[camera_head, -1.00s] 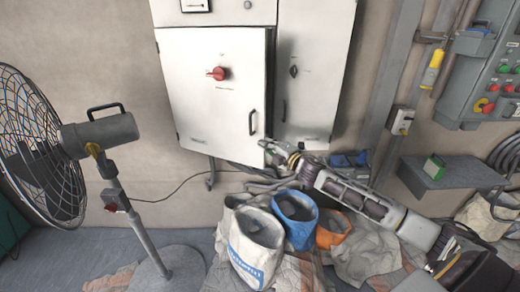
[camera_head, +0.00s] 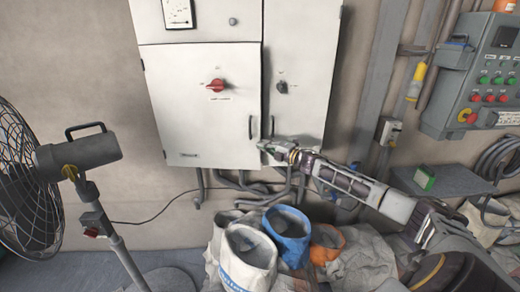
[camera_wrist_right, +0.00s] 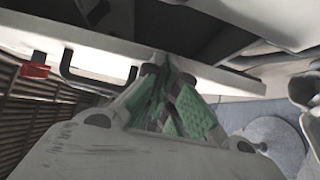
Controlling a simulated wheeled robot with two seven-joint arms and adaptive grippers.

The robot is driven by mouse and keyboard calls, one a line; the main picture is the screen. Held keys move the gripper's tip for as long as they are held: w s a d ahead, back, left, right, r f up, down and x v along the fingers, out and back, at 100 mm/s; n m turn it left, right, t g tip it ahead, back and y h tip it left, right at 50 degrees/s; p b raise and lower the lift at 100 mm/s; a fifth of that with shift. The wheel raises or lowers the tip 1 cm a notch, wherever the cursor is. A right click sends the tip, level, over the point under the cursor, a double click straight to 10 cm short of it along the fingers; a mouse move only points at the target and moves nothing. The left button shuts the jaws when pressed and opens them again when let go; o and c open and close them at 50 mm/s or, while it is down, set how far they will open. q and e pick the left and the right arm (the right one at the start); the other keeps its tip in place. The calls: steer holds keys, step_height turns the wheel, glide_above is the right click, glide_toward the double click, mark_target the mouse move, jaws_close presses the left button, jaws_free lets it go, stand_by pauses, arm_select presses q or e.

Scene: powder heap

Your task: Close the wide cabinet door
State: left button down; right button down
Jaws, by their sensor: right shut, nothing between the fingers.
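The wide cabinet door (camera_head: 190,120) is a white panel with a red knob (camera_head: 215,86) and a black handle (camera_head: 251,128) near its right edge. In the right wrist view the door edge (camera_wrist_right: 100,38) crosses the picture with a dark gap behind it, so the door stands ajar. The handle (camera_wrist_right: 75,75) shows there at the left. My right gripper (camera_head: 265,147) is shut and empty, at the lower right edge of the door. Its green-padded fingertips (camera_wrist_right: 165,70) are at or very near the edge; contact is unclear. My left gripper is out of view.
A narrower white door (camera_head: 303,75) adjoins at the right. Pipes run below the cabinet. Open sacks (camera_head: 247,270) stand under my right arm. A fan (camera_head: 80,155) stands at the left. A grey control box (camera_head: 480,80) hangs at the right.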

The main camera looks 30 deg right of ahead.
steer(key=shift+w+d, duration=0.3)
steer(key=shift+s+a, duration=0.1)
stand_by(0.5)
